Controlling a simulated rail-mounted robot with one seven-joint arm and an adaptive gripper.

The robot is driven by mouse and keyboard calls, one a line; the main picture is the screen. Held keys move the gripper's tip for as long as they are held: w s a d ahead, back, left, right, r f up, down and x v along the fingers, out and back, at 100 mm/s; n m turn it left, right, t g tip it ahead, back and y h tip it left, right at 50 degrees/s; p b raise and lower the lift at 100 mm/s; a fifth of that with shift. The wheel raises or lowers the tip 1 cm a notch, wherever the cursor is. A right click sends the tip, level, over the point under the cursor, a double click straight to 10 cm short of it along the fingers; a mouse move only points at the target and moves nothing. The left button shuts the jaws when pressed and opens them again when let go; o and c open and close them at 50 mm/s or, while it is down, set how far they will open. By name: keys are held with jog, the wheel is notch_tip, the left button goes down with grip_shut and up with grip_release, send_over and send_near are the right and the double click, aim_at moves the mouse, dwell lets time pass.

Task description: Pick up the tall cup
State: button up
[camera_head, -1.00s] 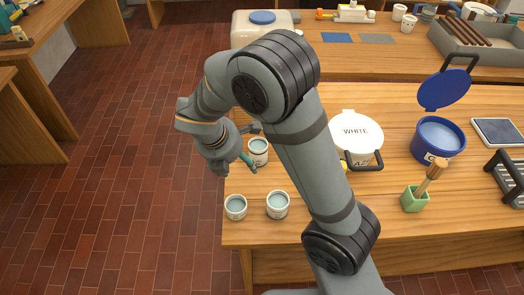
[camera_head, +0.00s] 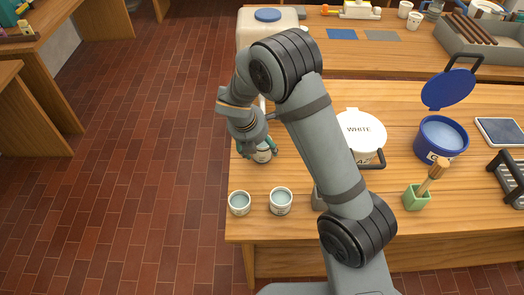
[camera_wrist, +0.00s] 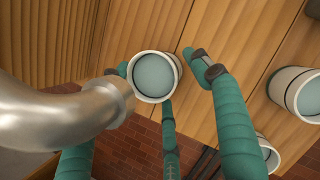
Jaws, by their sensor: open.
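Three similar white cups with pale blue-grey insides stand on the near wooden table. The back cup (camera_head: 263,156) is partly hidden under my gripper (camera_head: 258,149); in the wrist view it is the upright cup (camera_wrist: 154,77) in the middle. The front left cup (camera_head: 239,204) and front right cup (camera_head: 281,202) stand apart nearer the table's front edge. Which cup is tallest is hard to tell. My gripper's teal fingers are open, with tips (camera_wrist: 155,66) spread to either side of the back cup. I cannot tell whether they touch it.
A white tub marked WHITE (camera_head: 360,135), an open blue bucket (camera_head: 439,140) and a green brush holder (camera_head: 415,197) stand to the right. The table's left edge lies close to the cups. A shiny curved metal piece (camera_wrist: 75,115) crosses the wrist view's left.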

jog(key=c, duration=0.4)
jog(key=c, duration=0.9)
